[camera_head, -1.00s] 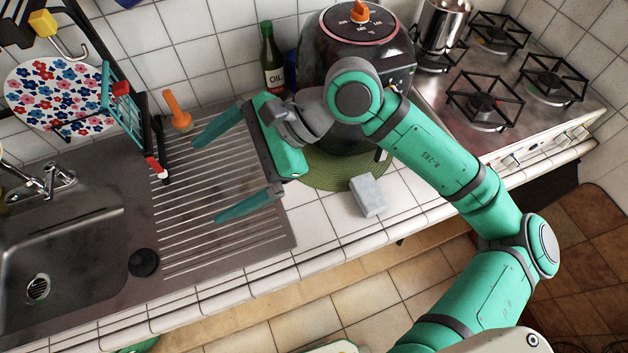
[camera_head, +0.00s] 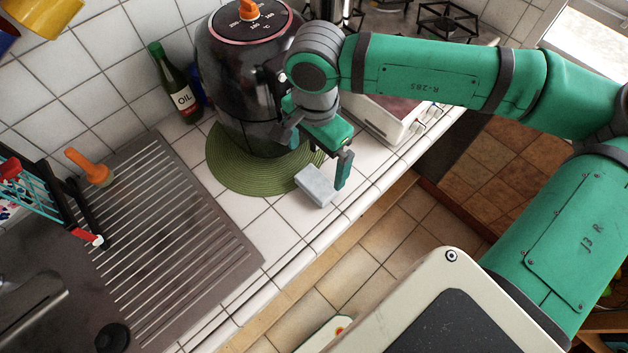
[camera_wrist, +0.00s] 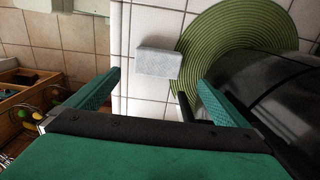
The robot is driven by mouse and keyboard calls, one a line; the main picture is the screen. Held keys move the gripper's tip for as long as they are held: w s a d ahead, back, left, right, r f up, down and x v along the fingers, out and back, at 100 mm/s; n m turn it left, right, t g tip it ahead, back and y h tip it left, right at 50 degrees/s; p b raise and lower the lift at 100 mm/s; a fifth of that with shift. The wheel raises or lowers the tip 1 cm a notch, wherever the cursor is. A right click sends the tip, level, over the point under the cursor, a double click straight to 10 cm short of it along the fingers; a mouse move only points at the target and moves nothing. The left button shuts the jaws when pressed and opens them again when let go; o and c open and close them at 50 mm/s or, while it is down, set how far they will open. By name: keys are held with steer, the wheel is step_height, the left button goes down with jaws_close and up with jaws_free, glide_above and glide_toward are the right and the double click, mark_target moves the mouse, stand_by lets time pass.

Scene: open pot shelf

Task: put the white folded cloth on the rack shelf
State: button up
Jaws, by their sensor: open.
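The white folded cloth (camera_head: 317,186) looks like a small pale grey-white block. It lies flat on the white tiled counter, beside the edge of the green round mat. My gripper (camera_head: 314,152) is open and empty, above and just behind the cloth in the head view. In the wrist view the cloth (camera_wrist: 158,63) appears between and just beyond the spread fingertips of my gripper (camera_wrist: 158,82). A teal and black wire rack (camera_head: 38,188) shows at the left edge, partly cut off; I cannot tell whether it is the rack shelf.
A dark air fryer (camera_head: 238,85) stands on the green mat (camera_head: 228,172), close to my gripper. An oil bottle (camera_head: 178,90) is behind. An orange-handled tool (camera_head: 92,168) stands by the ribbed drainboard (camera_head: 170,240). The drainboard is mostly clear.

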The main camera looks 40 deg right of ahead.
glide_above(317, 182)
step_height(317, 182, down, 4)
steer(key=shift+f, duration=2.3)
steer(key=c, duration=1.2)
steer(key=shift+r, duration=0.15)
steer(key=shift+r, duration=0.5)
step_height(317, 182, up, 2)
steer(key=shift+r, duration=0.1)
steer(key=s+r, duration=0.3)
steer(key=s, duration=0.1)
steer(key=s+r, duration=0.3)
steer(key=s, duration=0.2)
steer(key=s+d+r, duration=0.1)
steer(key=s+r, duration=0.2)
steer(key=s, duration=0.2)
steer(key=shift+r, duration=0.3)
